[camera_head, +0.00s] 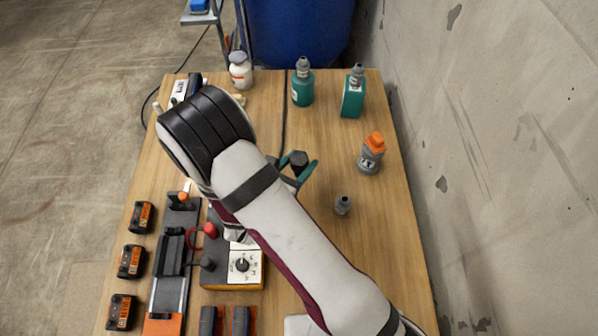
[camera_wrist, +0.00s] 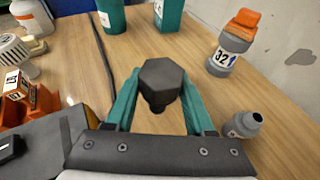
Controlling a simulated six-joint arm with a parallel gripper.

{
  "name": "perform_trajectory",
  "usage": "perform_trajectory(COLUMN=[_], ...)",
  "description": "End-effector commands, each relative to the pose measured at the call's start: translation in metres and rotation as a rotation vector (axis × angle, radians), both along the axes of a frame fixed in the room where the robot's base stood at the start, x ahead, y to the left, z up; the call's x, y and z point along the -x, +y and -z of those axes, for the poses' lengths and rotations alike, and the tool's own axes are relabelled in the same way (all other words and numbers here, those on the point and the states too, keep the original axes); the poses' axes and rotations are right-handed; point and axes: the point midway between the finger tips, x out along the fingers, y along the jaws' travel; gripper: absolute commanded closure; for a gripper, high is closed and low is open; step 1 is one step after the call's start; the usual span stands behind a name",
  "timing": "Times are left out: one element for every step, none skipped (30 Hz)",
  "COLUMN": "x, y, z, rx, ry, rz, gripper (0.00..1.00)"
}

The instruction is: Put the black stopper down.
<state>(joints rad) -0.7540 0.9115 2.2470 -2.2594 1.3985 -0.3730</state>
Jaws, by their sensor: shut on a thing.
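The black stopper (camera_wrist: 162,82) has a hexagonal top and sits between the two teal fingers of my gripper (camera_wrist: 158,100), which is shut on it. In the head view the stopper (camera_head: 299,158) shows at the end of my gripper (camera_head: 297,167), beside the arm and over the middle of the table. Bare wood shows around it in the wrist view. How high its lower end is above the table I cannot tell.
A small grey fitting (camera_head: 343,204) and a grey bottle with orange cap (camera_head: 371,153) stand to the right. Two teal bottles (camera_head: 302,87) (camera_head: 353,95) stand at the back. A meter (camera_head: 243,264) and battery packs (camera_head: 131,262) fill the left front. Wood between stopper and orange-capped bottle is clear.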

Motion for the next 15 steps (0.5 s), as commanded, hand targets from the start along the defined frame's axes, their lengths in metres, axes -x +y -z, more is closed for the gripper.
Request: perform_trajectory(x=[0.001, 0.001, 0.000, 0.000, 0.000, 0.000, 0.000, 0.000, 0.000, 0.000, 0.000, 0.000, 0.000, 0.000, 0.000], y=[0.000, 0.000, 0.000, 0.000, 0.000, 0.000, 0.000, 0.001, 0.001, 0.001, 0.001, 0.001, 0.001, 0.001, 0.001], z=[0.013, 0.020, 0.026, 0.029, 0.032, 0.033, 0.033, 0.033, 0.033, 0.033, 0.033, 0.033, 0.033, 0.034, 0.036], rx=[0.004, 0.003, 0.002, 0.003, 0.002, 0.001, 0.000, 0.000, 0.000, 0.000, 0.000, 0.000, 0.000, 0.000, 0.000], ry=[0.005, 0.004, 0.003, 0.003, 0.002, 0.002, 0.001, 0.001, 0.001, 0.001, 0.001, 0.001, 0.001, 0.001, 0.001], rz=[-0.001, -0.001, 0.000, -0.002, -0.002, -0.002, -0.002, -0.002, -0.002, -0.002, -0.002, -0.002, -0.002, -0.002, -0.002], gripper=[0.99, 0.99, 0.99, 0.99, 0.99, 0.99, 0.99, 0.99, 0.99, 0.99, 0.99, 0.99, 0.99, 0.99, 0.99])
